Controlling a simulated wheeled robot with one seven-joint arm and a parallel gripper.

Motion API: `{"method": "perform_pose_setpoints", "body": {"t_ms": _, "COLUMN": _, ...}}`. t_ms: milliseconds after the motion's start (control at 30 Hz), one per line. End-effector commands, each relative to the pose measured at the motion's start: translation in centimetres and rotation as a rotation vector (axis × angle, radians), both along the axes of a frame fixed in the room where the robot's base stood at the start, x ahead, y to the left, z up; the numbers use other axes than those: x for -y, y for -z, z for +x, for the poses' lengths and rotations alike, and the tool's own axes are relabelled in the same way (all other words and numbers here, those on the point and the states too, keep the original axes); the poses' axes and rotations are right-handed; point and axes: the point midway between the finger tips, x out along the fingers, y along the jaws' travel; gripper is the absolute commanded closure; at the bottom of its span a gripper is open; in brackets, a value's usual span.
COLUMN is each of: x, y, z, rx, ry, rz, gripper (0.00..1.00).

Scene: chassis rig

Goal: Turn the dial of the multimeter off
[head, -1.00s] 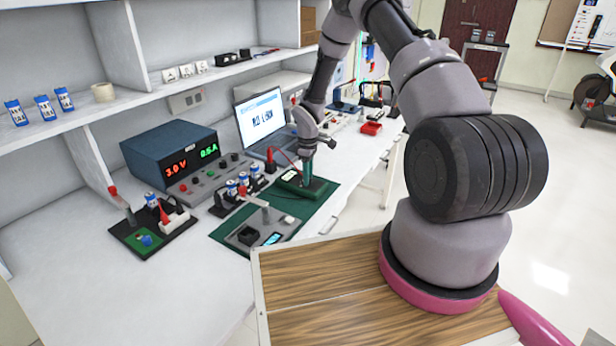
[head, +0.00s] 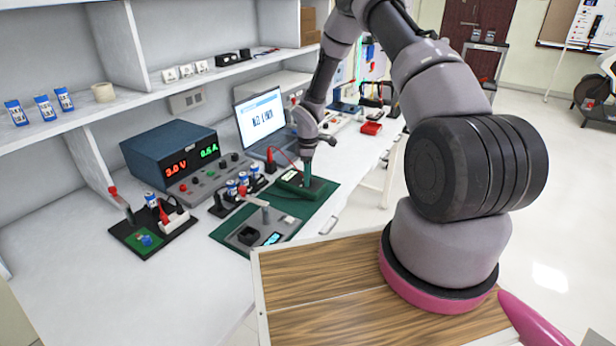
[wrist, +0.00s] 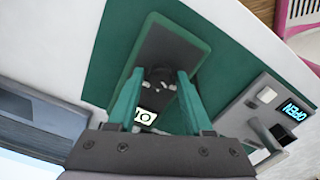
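The multimeter (wrist: 162,43), a dark face in a green case, lies on the green mat (wrist: 228,66) in the wrist view. Its round black dial (wrist: 158,76) shows between my fingertips, and its lit display (wrist: 145,116) shows nearer my palm. My gripper (wrist: 160,75) points down at the multimeter with its green fingers apart, one on each side of the dial. Whether they touch it I cannot tell. In the head view my gripper (head: 307,184) is over the multimeter (head: 321,187), hiding part of it, and the dial cannot be made out.
A grey device with a lit screen (wrist: 292,109) sits beside the multimeter. In the head view a blue power supply (head: 168,150), a laptop (head: 262,120) and small battery fixtures (head: 236,186) stand close by on the left. The bench's front left (head: 130,295) is clear.

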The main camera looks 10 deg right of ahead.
Motion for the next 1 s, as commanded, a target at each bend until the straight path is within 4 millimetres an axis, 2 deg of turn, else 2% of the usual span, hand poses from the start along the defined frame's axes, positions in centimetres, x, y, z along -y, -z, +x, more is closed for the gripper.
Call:
{"method": "perform_pose_setpoints", "body": {"t_ms": 300, "x": 0.0, "y": 0.0, "z": 0.0, "rx": 0.0, "ry": 0.001, "rz": 0.0, "gripper": 0.33}}
{"method": "perform_pose_setpoints", "body": {"t_ms": 433, "x": 0.0, "y": -0.8, "z": 0.1, "rx": 0.002, "ry": 0.002, "rz": 0.0, "gripper": 0.33}}
{"method": "perform_pose_setpoints", "body": {"t_ms": 567, "x": 0.1, "y": -2.9, "z": 0.1, "rx": 0.004, "ry": 0.003, "rz": 0.0, "gripper": 0.33}}
{"method": "perform_pose_setpoints", "body": {"t_ms": 800, "x": 0.1, "y": -7.8, "z": 0.1, "rx": 0.004, "ry": 0.003, "rz": -0.001, "gripper": 0.33}}
{"method": "perform_pose_setpoints", "body": {"t_ms": 1000, "x": 0.0, "y": -10.2, "z": 0.0, "rx": 0.001, "ry": 0.001, "rz": 0.001, "gripper": 0.33}}
